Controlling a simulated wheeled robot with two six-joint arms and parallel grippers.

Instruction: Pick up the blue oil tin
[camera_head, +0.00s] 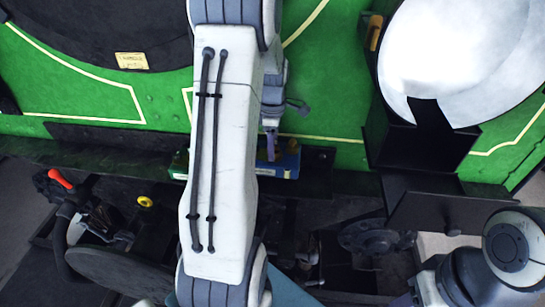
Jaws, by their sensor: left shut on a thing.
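The blue oil tin (290,162) sits at the dark ledge below the green panel, just right of my white arm link. It is blue with some yellow, and that arm link hides its left part. My left gripper (271,148) points down at the tin and is shut on it. The fingertips are small and partly hidden, and I cannot tell whether the tin is touching the ledge. My right arm shows at the lower right, but its gripper is not in view.
A dark ledge (330,184) runs below the green panel (325,85). A large white round dish (440,60) stands at upper right above a black box (415,145). A red-tipped lever (61,180) and a yellow knob (145,201) are at lower left.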

